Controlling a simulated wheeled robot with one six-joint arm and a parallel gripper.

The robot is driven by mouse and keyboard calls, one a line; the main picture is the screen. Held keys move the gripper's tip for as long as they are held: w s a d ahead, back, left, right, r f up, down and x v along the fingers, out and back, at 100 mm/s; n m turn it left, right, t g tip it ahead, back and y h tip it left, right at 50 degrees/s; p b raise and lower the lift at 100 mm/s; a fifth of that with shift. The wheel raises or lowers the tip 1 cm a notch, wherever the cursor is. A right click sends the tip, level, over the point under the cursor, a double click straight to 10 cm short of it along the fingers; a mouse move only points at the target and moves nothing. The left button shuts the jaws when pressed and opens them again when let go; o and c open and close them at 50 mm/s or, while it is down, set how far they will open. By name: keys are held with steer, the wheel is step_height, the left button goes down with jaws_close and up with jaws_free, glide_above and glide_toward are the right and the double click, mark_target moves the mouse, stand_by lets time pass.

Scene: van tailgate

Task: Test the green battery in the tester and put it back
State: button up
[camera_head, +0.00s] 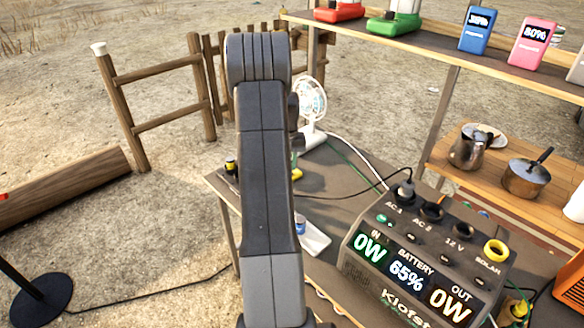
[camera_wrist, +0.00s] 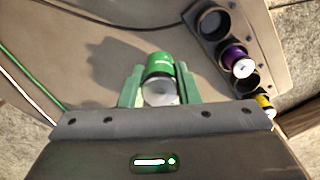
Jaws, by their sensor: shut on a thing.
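The green battery (camera_wrist: 160,64) is between the green fingers of my gripper (camera_wrist: 160,88) in the wrist view, its pale round end facing the camera. My gripper is shut on it. Below it lies the grey-brown table top (camera_wrist: 80,50), with a shadow to the left. A dark holder (camera_wrist: 222,42) stands to the right. It has a purple battery (camera_wrist: 238,60), a yellow one (camera_wrist: 263,100) and dark openings that look empty. In the head view my arm hides the gripper and much of the table's left part. I cannot make out the tester for certain.
A power station (camera_head: 420,255) reading 65% stands on the table's right, with cables behind it. A white fan (camera_head: 311,105) stands at the back. A pale tray (camera_head: 315,238) with a blue item lies beside my arm. Shelves (camera_head: 510,195) with a pot and jug rise at right.

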steer(key=w+a+p, duration=0.2)
steer(key=w+p, duration=0.1)
steer(key=w, duration=0.6)
steer(key=w+a+p, duration=0.3)
steer(key=w+p, duration=0.1)
steer(key=w, duration=0.6)
steer(key=shift+a+p, duration=0.3)
steer(key=shift+a, duration=0.05)
steer(key=shift+f+b, duration=1.45)
steer(key=shift+f, duration=0.8)
steer(key=shift+f+b, duration=0.1)
steer(key=shift+b, duration=0.25)
steer(key=shift+f+b, duration=0.9)
steer(key=shift+f, duration=0.4)
steer(key=shift+s+f, duration=0.1)
steer(key=shift+f, duration=0.15)
